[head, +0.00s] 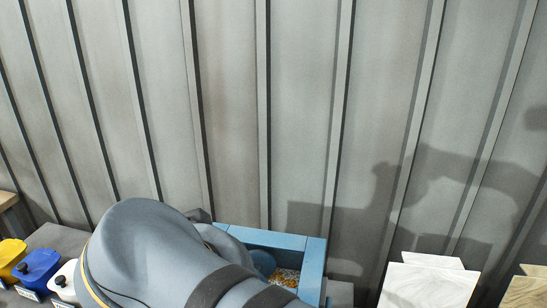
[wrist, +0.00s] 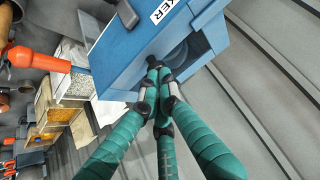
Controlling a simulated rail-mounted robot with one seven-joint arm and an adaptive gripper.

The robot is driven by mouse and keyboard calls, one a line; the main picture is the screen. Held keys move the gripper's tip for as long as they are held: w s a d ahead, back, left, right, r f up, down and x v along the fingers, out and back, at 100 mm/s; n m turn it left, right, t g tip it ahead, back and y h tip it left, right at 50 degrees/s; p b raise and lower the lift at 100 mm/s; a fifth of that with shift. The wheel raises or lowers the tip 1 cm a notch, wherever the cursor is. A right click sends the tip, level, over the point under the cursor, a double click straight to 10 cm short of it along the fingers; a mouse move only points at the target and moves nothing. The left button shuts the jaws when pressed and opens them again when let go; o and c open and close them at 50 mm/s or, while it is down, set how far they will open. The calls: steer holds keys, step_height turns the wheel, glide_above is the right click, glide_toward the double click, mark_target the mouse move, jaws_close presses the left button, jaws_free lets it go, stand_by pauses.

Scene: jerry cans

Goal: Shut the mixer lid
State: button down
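The blue mixer (head: 314,268) is at the lower middle of the head view, partly hidden behind my arm. Its top looks open there, with pale and orange-brown grains (head: 286,277) inside. In the wrist view its blue body (wrist: 130,62) fills the upper middle, with a partly cut-off label ending in "ER" and a dark round opening or recess. I cannot tell which blue panel is the lid. My gripper (wrist: 157,68) has green-wrapped fingers with dark tips. The tips are drawn together against or just in front of the blue box; contact is unclear. Nothing is visible between them.
Yellow (head: 11,258), blue (head: 37,268) and white (head: 65,280) jerry cans stand at the left. A ribbed metal wall rises behind. An orange-handled tool (wrist: 40,60) and grain-filled bins (wrist: 75,87) lie left of the mixer.

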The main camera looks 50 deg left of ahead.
step_height(320, 180, up, 5)
steer(key=p, duration=0.4)
steer(key=s+d+f+b, duration=0.4)
steer(key=s+d, duration=0.1)
steer(key=s, duration=0.2)
steer(key=shift+s+d, duration=0.3)
steer(key=shift+d, duration=0.05)
steer(key=shift+w, duration=0.1)
